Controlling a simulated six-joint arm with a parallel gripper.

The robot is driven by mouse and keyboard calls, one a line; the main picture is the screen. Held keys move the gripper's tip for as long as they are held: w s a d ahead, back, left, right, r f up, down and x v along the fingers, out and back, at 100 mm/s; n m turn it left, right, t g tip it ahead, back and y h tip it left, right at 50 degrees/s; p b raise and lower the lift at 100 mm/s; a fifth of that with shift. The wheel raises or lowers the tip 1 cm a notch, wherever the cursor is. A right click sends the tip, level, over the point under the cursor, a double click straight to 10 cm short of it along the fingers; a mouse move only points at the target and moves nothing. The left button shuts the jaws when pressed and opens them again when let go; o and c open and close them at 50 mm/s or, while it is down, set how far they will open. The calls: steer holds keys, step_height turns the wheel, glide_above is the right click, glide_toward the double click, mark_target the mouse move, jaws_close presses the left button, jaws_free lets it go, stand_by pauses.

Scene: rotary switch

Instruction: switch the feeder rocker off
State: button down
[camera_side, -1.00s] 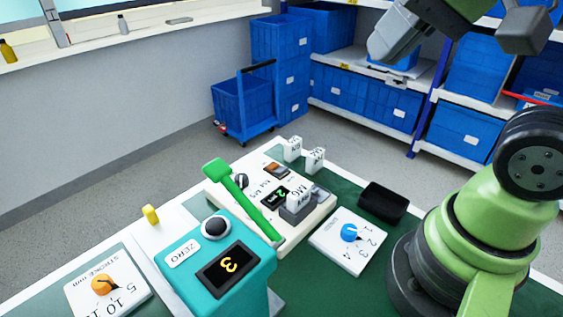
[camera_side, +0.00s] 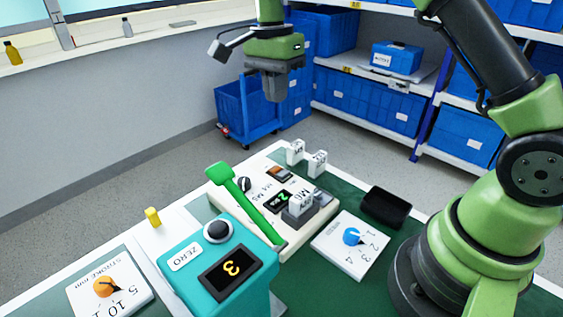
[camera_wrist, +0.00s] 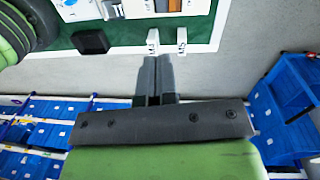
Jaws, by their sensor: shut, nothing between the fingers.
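The feeder panel (camera_side: 322,222) is a pale box on the green table. A small dark rocker with an orange part (camera_side: 279,173) sits near its far end; which side is pressed is too small to tell. In the wrist view an orange and brown patch, seemingly the rocker (camera_wrist: 169,6), is cut by the top edge. My gripper (camera_side: 275,97) hangs in the air well above the panel, pointing down, apart from everything. Its two dark fingers (camera_wrist: 157,62) are together and empty in the wrist view.
A teal box (camera_side: 180,285) with a ZERO label and a green lever (camera_side: 245,205) stand nearby. Two white labelled blocks (camera_side: 295,151) (camera_side: 317,163) stand at the table's far edge. A black tray (camera_side: 385,207) and a blue-knob plate (camera_side: 340,262) lie right. The air around the gripper is clear.

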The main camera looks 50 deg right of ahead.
mark_target(283, 172)
steer(key=shift+w+d+f+m+g, duration=0.15)
steer(key=shift+w+f+m, duration=0.1)
steer(key=shift+f, duration=0.35)
steer(key=shift+w+f+m+g, duration=0.15)
steer(key=shift+w+f+m, duration=0.1)
steer(key=shift+f, duration=0.35)
steer(key=f, duration=0.4)
steer(key=s+f, duration=0.1)
steer(key=f, duration=0.4)
steer(key=s+f, duration=0.1)
steer(key=f, duration=0.4)
